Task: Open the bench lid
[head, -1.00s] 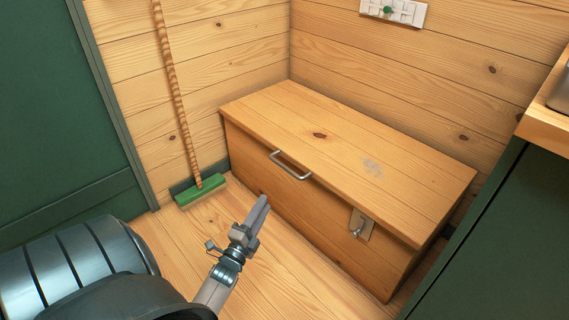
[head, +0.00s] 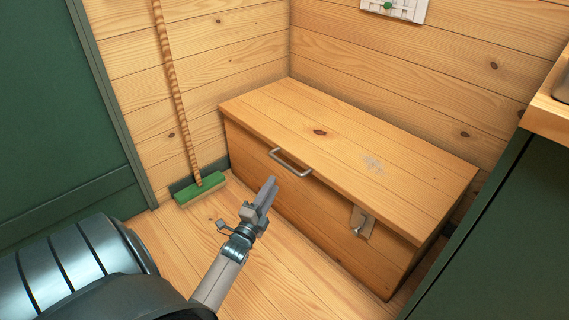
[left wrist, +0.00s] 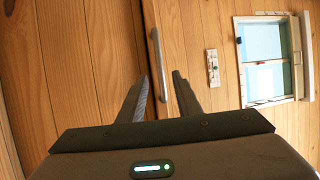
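The wooden bench (head: 300,215) stands in the corner with its lid (head: 340,135) lying flat and closed. A metal bar handle (head: 290,162) is on the lid's front edge, and a metal latch (head: 362,223) sits on the front face to its right. My left gripper (head: 269,188) is just below and in front of the handle, apart from it in the head view. In the left wrist view its two fingers (left wrist: 160,88) are spread with a gap between them, and the handle (left wrist: 158,62) shows just ahead of that gap. My right gripper is not in view.
A green broom (head: 200,188) leans on the wall left of the bench. A dark green cabinet (head: 480,220) with a wooden top stands close on the right. The floor before the bench is clear. A window (left wrist: 268,60) shows in the wrist view.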

